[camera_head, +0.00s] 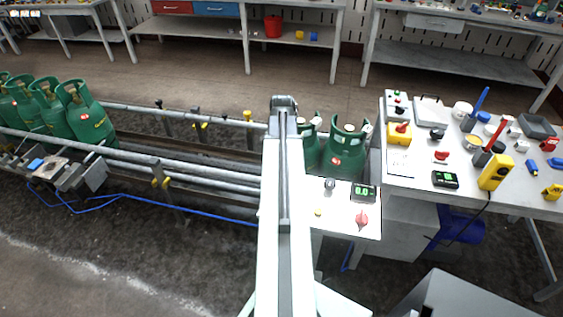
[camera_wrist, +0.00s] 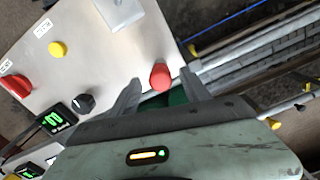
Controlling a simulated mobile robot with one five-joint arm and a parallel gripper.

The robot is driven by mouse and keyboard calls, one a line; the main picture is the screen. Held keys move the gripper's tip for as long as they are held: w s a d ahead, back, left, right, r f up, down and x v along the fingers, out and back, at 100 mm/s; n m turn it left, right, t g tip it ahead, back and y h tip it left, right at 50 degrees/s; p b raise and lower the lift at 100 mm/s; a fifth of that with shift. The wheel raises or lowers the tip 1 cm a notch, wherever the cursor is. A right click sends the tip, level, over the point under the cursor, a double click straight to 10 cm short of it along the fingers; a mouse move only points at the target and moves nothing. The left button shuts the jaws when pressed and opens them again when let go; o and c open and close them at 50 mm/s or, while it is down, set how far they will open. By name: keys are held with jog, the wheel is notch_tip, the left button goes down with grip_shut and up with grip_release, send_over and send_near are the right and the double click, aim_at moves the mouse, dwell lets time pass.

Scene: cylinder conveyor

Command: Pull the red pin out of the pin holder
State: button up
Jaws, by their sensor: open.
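In the wrist view my gripper (camera_wrist: 160,86) is open, with one finger on each side of a short, round-topped red piece (camera_wrist: 160,77). A visible gap lies between the red piece and each finger. I cannot tell whether this is the task's pin, and no holder shows clearly around it. In the head view my gripper (camera_head: 284,103) is at the far end of my arm, left of two green gas cylinders, and its fingers cannot be made out. A long red pin (camera_head: 497,132) stands tilted in a dark holder (camera_head: 482,157) on the right table, well away from my gripper.
A white control panel (camera_head: 340,234) with a red knob (camera_head: 361,218) and a display (camera_head: 365,192) lies right of my arm. Green gas cylinders (camera_head: 346,148) stand behind it. Conveyor rails (camera_head: 190,167) run to the left. The right table (camera_head: 520,205) is crowded.

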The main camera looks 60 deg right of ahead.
notch_tip(320, 180, down, 3)
jog(key=shift+r+b, duration=0.15)
jog(key=shift+b, duration=0.55)
jog(key=shift+r, duration=0.15)
grip_shut()
jog(key=c, duration=1)
grip_release()
jog(key=shift+c, duration=0.2)
grip_shut()
jog(key=shift+s, duration=0.1)
